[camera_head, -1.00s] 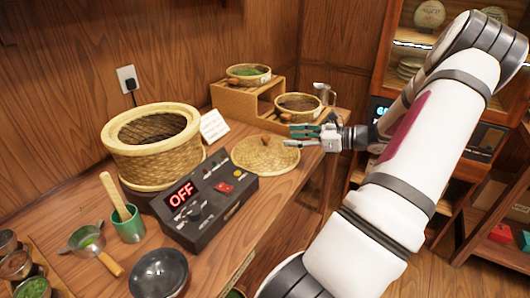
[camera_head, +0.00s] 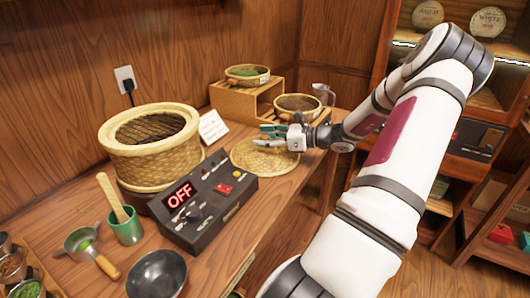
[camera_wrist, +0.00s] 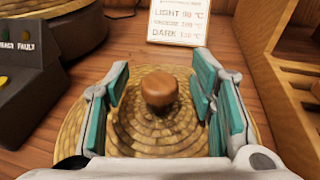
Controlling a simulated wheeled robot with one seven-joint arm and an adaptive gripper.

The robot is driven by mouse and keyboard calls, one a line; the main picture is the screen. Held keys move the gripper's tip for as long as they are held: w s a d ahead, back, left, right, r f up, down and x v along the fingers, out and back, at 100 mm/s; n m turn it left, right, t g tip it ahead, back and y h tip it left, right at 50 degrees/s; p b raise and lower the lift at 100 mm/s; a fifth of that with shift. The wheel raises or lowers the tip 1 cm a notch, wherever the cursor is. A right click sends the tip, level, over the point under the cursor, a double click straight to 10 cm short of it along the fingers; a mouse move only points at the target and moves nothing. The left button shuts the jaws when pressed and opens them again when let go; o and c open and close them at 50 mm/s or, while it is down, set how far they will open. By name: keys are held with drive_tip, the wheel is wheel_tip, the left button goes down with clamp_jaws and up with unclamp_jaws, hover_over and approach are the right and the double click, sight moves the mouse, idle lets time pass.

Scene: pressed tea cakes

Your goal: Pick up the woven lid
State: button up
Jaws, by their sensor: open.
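The woven lid (camera_head: 268,161) is a flat, round straw disc lying on the wooden counter, to the right of the control box. In the wrist view the lid (camera_wrist: 150,135) shows with a round brown knob (camera_wrist: 159,90) at its middle. My gripper (camera_head: 264,137) is open and reaches in from the right over the lid. In the wrist view its two green-padded fingers (camera_wrist: 160,93) stand to either side of the knob, with gaps on both sides. In the head view the knob is hidden by my gripper.
A woven steamer basket (camera_head: 150,160) stands left of the lid, behind the control box (camera_head: 202,199) reading OFF. A white card (camera_head: 212,127) stands behind the lid. A wooden step shelf (camera_head: 240,102) holds two bowls at the back. A glass jug (camera_head: 323,95) is behind my gripper.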

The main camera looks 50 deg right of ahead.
drive_tip(key=shift+c, duration=0.3)
clamp_jaws()
